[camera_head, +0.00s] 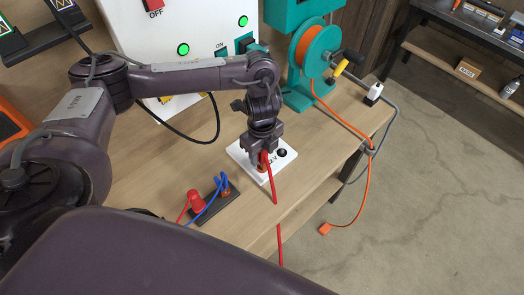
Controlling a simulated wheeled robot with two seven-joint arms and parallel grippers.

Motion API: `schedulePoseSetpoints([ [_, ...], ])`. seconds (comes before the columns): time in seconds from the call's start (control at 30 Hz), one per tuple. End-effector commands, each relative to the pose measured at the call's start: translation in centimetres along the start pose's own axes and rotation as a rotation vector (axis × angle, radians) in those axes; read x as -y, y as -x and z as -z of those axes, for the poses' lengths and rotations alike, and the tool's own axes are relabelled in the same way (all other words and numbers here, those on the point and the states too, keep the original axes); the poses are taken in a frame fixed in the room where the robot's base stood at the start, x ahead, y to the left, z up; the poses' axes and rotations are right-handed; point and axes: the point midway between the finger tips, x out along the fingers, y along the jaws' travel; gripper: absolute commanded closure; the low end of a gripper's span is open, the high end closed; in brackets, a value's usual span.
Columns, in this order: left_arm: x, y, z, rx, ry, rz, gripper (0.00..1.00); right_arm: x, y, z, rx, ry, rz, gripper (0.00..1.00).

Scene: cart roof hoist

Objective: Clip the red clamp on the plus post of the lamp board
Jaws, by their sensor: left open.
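The lamp board (288,151) is a white plate on the wooden bench, with a dark round post on its right part. My left gripper (261,161) points down over the board's left part and is open. The red clamp (264,167) shows at the gripper's fingertips, at the board's front left. A red cable (271,188) runs from it over the bench's front edge. The plus post is hidden behind the gripper and clamp, so I cannot tell whether the clamp grips it. My right gripper is not in view.
A dark strip (205,214) with a red cap (195,202) and blue clip (222,184) lies left of the board. A teal reel stand (297,97) with orange cable stands behind right. A white panel (120,40) with green lights stands behind. Bare bench (150,165) lies left.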

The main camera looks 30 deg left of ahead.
Motion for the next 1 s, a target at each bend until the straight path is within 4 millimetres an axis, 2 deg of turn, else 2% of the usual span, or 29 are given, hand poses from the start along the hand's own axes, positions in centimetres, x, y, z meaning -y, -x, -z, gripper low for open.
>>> schedulePoseSetpoints([
  [0.17,0.1,2.1,-0.1,0.002,-0.003,0.005,0.55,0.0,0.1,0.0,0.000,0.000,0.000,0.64],
  [0.3,0.2,4.7,-0.1,0.004,-0.002,0.006,0.55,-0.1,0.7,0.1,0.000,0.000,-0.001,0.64],
  [0.5,0.1,7.0,-0.1,0.002,-0.001,0.004,0.55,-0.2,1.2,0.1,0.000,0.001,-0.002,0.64],
  [0.67,0.0,7.7,-0.1,0.001,0.000,0.001,0.55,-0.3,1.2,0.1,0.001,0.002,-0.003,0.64],
  [1.0,0.0,7.7,0.0,0.000,0.000,0.000,0.55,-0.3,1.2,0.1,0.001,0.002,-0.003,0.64],
])
